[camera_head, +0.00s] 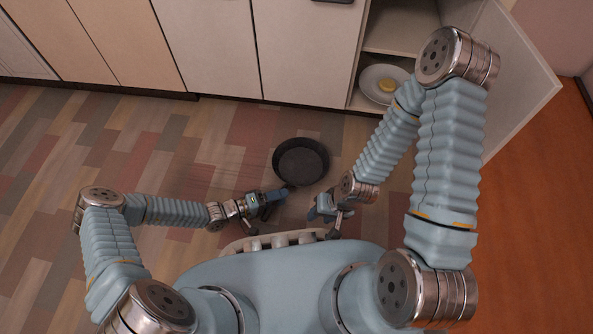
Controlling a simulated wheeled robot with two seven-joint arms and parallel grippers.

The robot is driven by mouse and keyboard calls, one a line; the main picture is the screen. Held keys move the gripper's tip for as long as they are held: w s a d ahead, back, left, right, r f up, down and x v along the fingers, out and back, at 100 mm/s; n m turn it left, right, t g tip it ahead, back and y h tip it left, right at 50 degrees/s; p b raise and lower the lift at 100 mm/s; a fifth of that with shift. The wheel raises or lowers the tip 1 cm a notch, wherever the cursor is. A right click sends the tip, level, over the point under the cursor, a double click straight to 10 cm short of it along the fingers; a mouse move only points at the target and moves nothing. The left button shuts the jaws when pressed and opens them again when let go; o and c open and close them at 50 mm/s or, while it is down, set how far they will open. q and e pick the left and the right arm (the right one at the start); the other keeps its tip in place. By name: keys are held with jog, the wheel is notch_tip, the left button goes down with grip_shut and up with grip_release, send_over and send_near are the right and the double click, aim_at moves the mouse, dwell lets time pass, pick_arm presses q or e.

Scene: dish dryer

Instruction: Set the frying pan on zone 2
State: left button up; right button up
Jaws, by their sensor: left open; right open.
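A dark round frying pan (301,160) shows against the floor ahead of my body, its open side up. I cannot tell whether it rests on the floor or is raised above it. Its handle is not clearly visible. My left gripper (274,200) is open, just below and left of the pan's near rim; I cannot tell whether it touches the pan. My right gripper (328,211) is open and empty, below and right of the pan, apart from it. No marking that I can identify as zone 2 shows.
White cabinets (208,45) line the back. At the right, an open cabinet door (515,75) juts out, and a white plate (368,85) with a yellow item (387,85) sits inside on the low shelf. The patterned floor (130,145) is clear at the left.

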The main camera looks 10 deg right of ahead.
pick_arm(q)
grip_shut()
jog(key=shift+r, duration=0.2)
dwell(0.4)
